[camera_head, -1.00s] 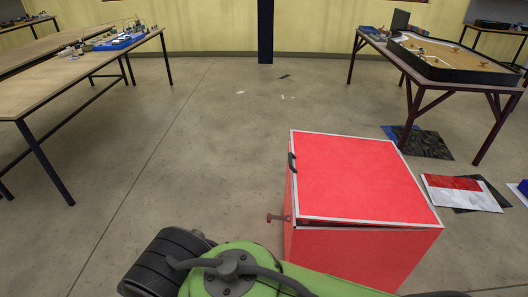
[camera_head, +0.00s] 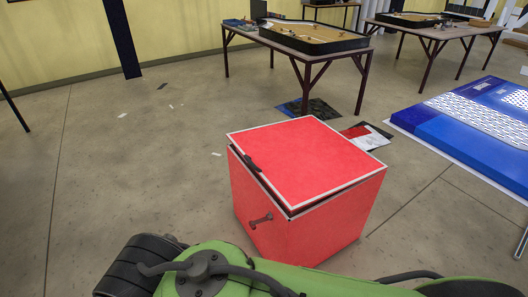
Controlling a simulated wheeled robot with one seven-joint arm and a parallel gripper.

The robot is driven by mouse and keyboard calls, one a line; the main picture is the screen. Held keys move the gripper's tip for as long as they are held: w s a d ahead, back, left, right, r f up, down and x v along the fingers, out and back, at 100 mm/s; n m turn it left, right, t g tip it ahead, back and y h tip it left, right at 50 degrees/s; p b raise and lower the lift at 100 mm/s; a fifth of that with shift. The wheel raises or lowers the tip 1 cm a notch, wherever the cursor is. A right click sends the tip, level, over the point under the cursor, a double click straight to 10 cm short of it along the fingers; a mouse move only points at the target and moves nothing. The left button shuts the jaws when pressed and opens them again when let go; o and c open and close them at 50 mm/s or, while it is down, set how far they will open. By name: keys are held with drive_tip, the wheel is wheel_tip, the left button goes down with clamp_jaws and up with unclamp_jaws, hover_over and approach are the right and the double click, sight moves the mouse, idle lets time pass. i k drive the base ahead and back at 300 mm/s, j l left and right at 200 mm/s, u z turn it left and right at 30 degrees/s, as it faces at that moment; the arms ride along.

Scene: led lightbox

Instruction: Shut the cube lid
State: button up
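The red cube (camera_head: 318,232) stands on the floor in front of me, right of the middle in the head view. Its red lid (camera_head: 305,158) with pale edges lies over the top, slightly raised, with a dark gap along the near edge. A dark handle (camera_head: 251,162) sits on the lid's left edge. A dark bracket-like handle (camera_head: 261,220) is on the cube's left face. My green arm crosses the bottom of the view in front of the cube. My gripper is out of view.
A table (camera_head: 290,42) with a shallow game board stands behind the cube, and another table (camera_head: 440,32) is farther right. A blue platform (camera_head: 450,135) lies to the right. Flat panels (camera_head: 364,135) lie behind the cube.

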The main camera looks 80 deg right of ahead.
sight(302, 160)
drive_tip(key=i+l+z, duration=0.2)
drive_tip(key=z, duration=0.2)
drive_tip(key=i+l+z, duration=0.1)
drive_tip(key=i+z, duration=0.65)
drive_tip(key=i+j+z, duration=0.1)
drive_tip(key=i+z, duration=0.3)
drive_tip(key=i+l+u, duration=0.1)
drive_tip(key=i+l, duration=0.2)
drive_tip(key=i+l+u, duration=0.1)
drive_tip(key=i+l, duration=0.15)
drive_tip(key=l, duration=0.2)
